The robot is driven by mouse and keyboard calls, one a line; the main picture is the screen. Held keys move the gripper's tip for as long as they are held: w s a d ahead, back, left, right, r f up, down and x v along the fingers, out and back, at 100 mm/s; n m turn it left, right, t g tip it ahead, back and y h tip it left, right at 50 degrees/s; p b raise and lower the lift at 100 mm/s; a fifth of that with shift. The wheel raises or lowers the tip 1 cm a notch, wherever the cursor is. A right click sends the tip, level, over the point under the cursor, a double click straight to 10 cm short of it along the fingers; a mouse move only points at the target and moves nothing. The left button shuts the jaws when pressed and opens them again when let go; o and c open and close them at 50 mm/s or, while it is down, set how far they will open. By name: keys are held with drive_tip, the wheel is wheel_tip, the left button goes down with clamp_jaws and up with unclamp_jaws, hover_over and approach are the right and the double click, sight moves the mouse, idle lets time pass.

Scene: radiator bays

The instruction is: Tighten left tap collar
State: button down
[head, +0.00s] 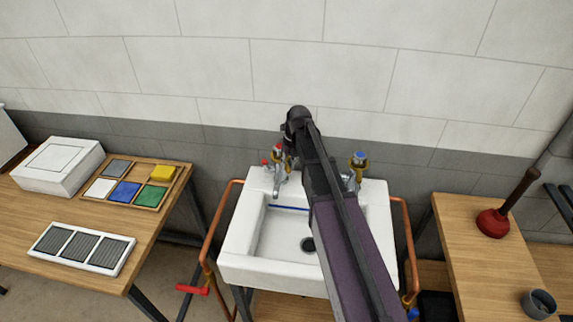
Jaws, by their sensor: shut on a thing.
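The left tap (279,183) stands at the back left of the white sink, chrome with a red-marked top. Its brass collar (289,163) shows only in part beside my gripper. My gripper (287,142) comes down from above at the left tap and is shut on the collar; its fingertips are small and partly hidden by the wrist. The right tap (353,182), with a blue top and a brass collar (358,166), stands at the back right of the sink, partly behind my arm.
The white sink (240,240) has copper pipes (212,235) on both sides and a red lever valve (192,290) at lower left. A left bench (150,225) holds a white box, coloured tiles and a vent panel. A right bench (470,250) holds a plunger (494,221) and a grey cup (540,303).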

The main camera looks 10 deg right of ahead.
drive_tip(key=c, duration=0.5)
unclamp_jaws()
drive_tip(key=shift+w+d, duration=0.1)
drive_tip(key=shift+w, duration=0.05)
drive_tip(key=shift+c, duration=0.2)
clamp_jaws()
drive_tip(key=shift+s+d+r+n+p, duration=0.35)
drive_tip(key=shift+s+n+p, duration=0.05)
drive_tip(key=shift+s+n, duration=0.3)
drive_tip(key=w+d+r+n+y+p, duration=0.1)
drive_tip(key=d+r+n+p, duration=0.7)
drive_tip(key=n, duration=0.8)
drive_tip(key=shift+w+d+r+p, duration=0.2)
drive_tip(key=shift+w+r+p, duration=0.6)
drive_tip(key=shift+r, duration=0.25)
